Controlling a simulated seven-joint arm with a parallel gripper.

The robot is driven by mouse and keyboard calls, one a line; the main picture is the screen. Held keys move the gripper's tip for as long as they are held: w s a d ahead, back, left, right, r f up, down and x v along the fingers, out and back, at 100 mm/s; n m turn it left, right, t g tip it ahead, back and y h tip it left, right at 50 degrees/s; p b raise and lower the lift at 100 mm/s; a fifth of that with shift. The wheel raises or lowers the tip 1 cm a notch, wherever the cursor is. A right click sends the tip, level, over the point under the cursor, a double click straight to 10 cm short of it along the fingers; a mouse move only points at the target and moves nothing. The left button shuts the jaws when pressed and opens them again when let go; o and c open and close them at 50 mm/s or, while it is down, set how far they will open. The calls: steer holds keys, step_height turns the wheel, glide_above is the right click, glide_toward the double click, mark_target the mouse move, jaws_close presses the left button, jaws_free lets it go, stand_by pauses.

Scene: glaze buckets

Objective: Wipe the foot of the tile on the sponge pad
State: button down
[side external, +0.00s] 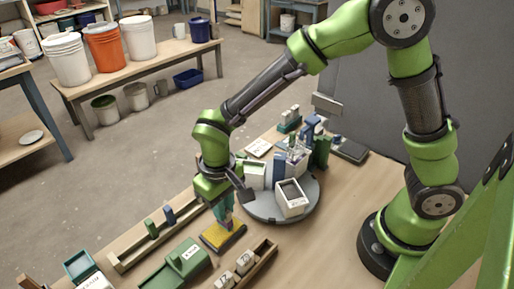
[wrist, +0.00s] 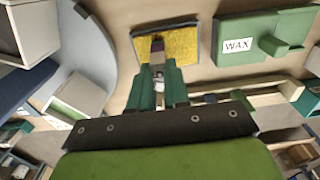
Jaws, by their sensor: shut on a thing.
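The sponge pad is a yellow pad in a dark tray (side external: 222,236), lying flat on the bench in the side view. It also shows at the top of the wrist view (wrist: 185,46). My gripper (side external: 224,216) points down over the pad. In the wrist view its green fingers (wrist: 158,78) are shut on the tile (wrist: 157,58), a small narrow piece, greyish with a dark end. The tile's end overlaps the left part of the yellow surface. I cannot tell whether its foot touches the pad. The fingers hide much of the tile.
A green box labelled WAX (wrist: 285,35) stands beside the pad, with a wooden rack of labelled blocks (side external: 246,265) near it. A grey turntable (side external: 262,210) with white containers is close on the other side. A wooden rack (side external: 130,256) holds small upright pieces.

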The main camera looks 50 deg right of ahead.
steer(key=shift+a, duration=0.6)
steer(key=shift+a, duration=0.1)
steer(key=shift+a+f, duration=0.1)
steer(key=shift+a, duration=0.6)
steer(key=shift+d, duration=0.1)
steer(key=shift+d, duration=1.7)
steer(key=shift+a, duration=0.1)
steer(key=shift+a, duration=1.75)
